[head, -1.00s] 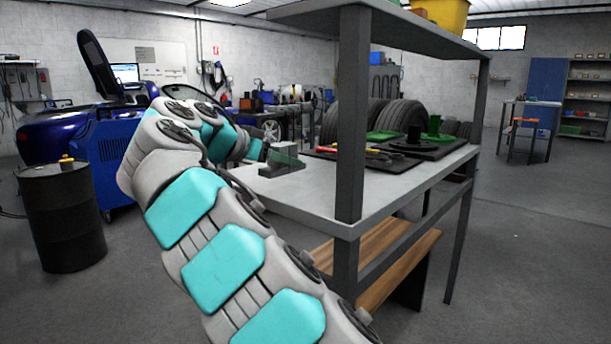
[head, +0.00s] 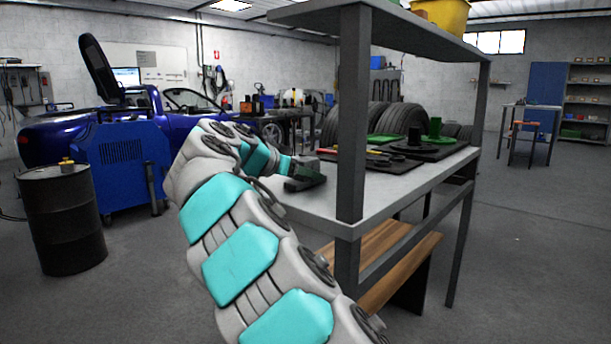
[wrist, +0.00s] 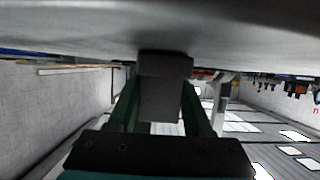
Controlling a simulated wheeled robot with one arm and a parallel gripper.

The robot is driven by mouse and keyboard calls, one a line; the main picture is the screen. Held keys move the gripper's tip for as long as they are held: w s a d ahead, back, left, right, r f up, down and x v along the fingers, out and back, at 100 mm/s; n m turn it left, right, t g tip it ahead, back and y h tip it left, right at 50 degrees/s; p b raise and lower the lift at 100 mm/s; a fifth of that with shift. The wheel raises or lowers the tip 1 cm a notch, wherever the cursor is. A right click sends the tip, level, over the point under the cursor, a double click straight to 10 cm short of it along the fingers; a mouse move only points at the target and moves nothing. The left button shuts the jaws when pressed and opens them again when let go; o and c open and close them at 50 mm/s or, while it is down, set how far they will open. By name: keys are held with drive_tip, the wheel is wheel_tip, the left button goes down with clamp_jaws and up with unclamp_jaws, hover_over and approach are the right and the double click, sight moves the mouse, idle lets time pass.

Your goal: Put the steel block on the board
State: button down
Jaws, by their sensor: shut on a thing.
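My gripper (head: 305,178) is low over the left end of the grey bench top, seen past my arm in the head view. In the wrist view, which looks upside down, the dark grey steel block (wrist: 164,88) sits between the two green fingers of my gripper (wrist: 162,95), which are shut on it. The block's far end is close to the pale surface at the top of that view; I cannot tell whether they touch. The dark board (head: 433,155) lies on the bench to the right of my gripper, partly behind the shelf post.
The bench's thick front post (head: 351,120) stands just right of my gripper, and an upper shelf (head: 400,20) hangs above. A black flanged part (head: 413,146) and a green part (head: 435,131) stand on the bench. Bare bench top (head: 385,190) shows along the front.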

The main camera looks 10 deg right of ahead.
drive_tip(key=shift+c, duration=1.6)
unclamp_jaws()
